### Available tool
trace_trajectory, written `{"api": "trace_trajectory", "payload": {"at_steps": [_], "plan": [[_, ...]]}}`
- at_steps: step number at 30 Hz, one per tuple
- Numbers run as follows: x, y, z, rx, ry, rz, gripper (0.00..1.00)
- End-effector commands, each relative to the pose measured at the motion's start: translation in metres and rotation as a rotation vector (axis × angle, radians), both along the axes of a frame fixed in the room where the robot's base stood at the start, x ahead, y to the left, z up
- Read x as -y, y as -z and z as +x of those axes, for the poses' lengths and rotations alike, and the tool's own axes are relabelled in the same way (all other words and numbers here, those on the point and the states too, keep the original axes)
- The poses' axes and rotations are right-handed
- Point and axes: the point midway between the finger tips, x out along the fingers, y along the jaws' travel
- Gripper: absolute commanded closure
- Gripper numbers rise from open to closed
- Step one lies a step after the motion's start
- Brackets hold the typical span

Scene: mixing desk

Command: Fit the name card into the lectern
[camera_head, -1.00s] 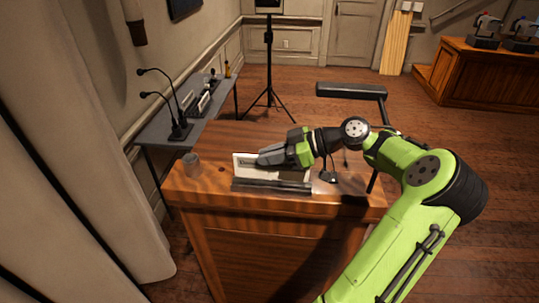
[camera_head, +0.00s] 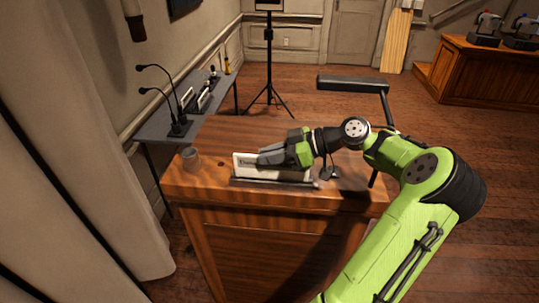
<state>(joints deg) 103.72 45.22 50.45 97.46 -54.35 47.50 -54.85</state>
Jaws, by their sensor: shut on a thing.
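The white name card (camera_head: 243,163) with dark lettering stands nearly upright on the wooden lectern (camera_head: 220,190). Its lower edge meets the dark holder strip (camera_head: 272,184) near the lectern's front edge. I cannot tell whether the card sits inside the strip's slot or just behind it. My gripper (camera_head: 265,159) comes in from the right and is shut on the card, covering its middle and much of its lettering.
A small microphone base (camera_head: 327,172) is right of the card. A grey side table (camera_head: 160,127) with microphones and cards is at left. A dark bar on a stand (camera_head: 352,83) rises behind my arm.

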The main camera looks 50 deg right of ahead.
Motion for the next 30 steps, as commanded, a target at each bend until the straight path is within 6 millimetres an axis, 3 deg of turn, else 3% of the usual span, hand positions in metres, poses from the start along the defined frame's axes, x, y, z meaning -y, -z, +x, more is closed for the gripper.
{"api": "trace_trajectory", "payload": {"at_steps": [30], "plan": [[0.0,0.018,0.0,0.001,0.0,-0.001,1.0]]}}
